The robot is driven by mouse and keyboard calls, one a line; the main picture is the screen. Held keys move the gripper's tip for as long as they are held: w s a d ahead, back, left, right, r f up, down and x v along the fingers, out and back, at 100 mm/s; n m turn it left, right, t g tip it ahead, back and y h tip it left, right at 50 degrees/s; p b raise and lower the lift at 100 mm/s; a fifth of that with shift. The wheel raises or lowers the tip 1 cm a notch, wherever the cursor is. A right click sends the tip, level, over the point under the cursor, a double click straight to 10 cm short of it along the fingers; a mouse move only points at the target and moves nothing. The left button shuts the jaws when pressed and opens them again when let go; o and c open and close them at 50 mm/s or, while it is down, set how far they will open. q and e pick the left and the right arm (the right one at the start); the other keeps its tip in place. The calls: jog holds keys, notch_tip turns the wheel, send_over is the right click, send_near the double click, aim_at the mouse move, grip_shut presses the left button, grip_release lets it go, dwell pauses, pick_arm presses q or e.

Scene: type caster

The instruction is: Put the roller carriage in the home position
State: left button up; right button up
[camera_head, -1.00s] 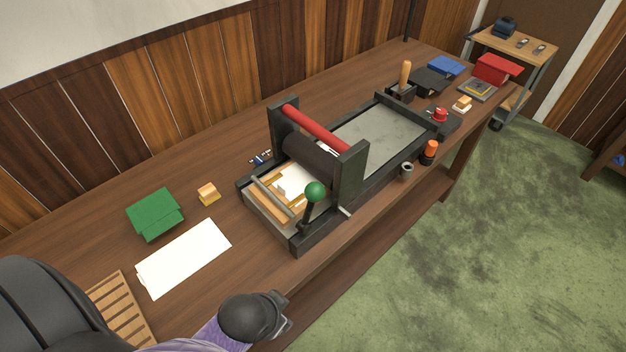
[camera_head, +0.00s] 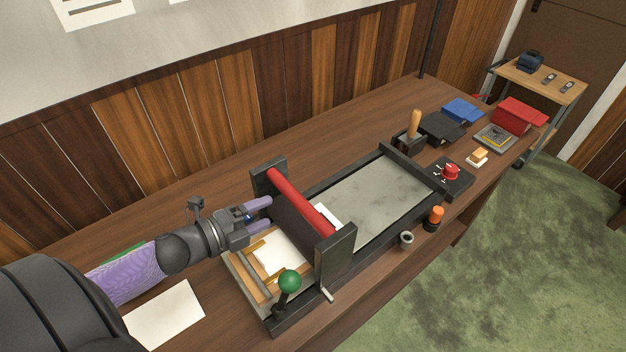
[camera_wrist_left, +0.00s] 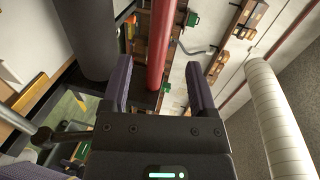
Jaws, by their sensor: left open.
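The roller carriage has two black side plates (camera_head: 335,262), a red crossbar (camera_head: 296,201) and a dark roller. It stands across the near part of the press bed (camera_head: 375,205), partly over the area with wooden blocks and white paper (camera_head: 277,254). My left gripper (camera_head: 262,214) is open, with purple fingers pointing at the carriage from its left side, close to the far side plate. In the left wrist view the red bar (camera_wrist_left: 161,45) shows between the two fingers, which do not close on it. My right gripper is out of view.
A green-knobbed lever (camera_head: 289,281) rises at the bed's near corner. White paper (camera_head: 165,315) lies at the near left.

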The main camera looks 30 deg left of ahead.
aim_at(293, 201)
pick_arm(q)
jog(key=shift+d+b+x, duration=0.2)
jog(key=shift+b+x, duration=0.1)
jog(key=shift+x, duration=0.85)
jog(key=x, duration=0.5)
jog(key=shift+b, duration=0.3)
jog(key=shift+w+d+f, duration=0.1)
jog(key=shift+w+d, duration=0.15)
jog(key=shift+w, duration=0.15)
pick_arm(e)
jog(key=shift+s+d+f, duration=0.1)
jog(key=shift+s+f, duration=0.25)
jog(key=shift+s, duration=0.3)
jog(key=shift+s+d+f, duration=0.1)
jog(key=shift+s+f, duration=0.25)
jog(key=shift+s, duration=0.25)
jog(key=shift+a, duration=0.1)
pick_arm(q)
jog(key=shift+c, duration=1.3)
jog(key=c, duration=0.7)
grip_shut()
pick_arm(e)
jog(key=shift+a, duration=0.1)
